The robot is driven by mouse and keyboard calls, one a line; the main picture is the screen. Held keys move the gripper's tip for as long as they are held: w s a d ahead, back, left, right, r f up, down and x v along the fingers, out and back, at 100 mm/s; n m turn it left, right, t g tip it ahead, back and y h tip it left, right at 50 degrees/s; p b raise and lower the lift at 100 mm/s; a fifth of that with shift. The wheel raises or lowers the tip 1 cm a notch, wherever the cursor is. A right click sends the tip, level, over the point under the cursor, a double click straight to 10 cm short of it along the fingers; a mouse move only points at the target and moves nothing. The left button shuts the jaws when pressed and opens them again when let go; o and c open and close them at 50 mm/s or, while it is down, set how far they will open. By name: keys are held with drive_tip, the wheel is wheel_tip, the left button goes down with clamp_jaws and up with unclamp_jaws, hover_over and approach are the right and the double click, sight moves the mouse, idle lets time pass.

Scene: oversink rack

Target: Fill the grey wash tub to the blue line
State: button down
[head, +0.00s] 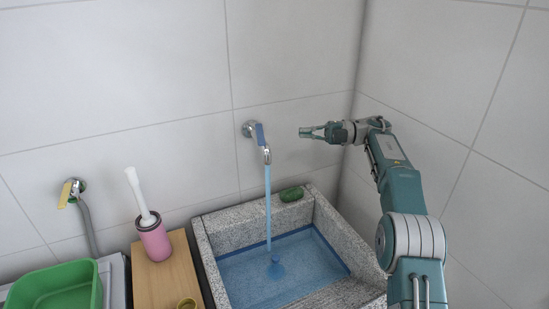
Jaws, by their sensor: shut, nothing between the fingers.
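The grey wash tub (337,232) is a speckled stone basin in the corner, in the head view. Blue water (240,280) lies in it, and a dark blue line (288,235) runs along the inner walls at about the water's edge; I cannot tell the exact gap. My gripper (303,132) is shut and empty, to the right of the tap and apart from the lever, pointing left.
To the left are a wooden stand (165,278) with a pink brush holder (154,240), a yellow-handled tap (69,193) with a grey hose, and a green basin (60,288). Tiled walls close the back and right.

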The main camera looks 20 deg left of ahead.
drive_tip(key=s+d+n+t, duration=0.35)
drive_tip(key=n+t, duration=0.25)
drive_tip(key=n, duration=0.9)
drive_tip(key=s+d+n+t, duration=0.2)
drive_tip(key=s+n+t, duration=0.35)
drive_tip(key=n, duration=1.05)
drive_tip(key=t, duration=0.1)
approach(260, 134)
drive_tip(key=w, duration=0.4)
drive_tip(key=shift+h, duration=0.4)
drive_tip(key=a, duration=0.2)
drive_tip(key=s+a, duration=0.1)
drive_tip(key=a, duration=0.2)
drive_tip(key=shift+s+a+f, duration=0.1)
drive_tip(key=shift+a+f, duration=0.05)
drive_tip(key=shift+f, duration=0.05)
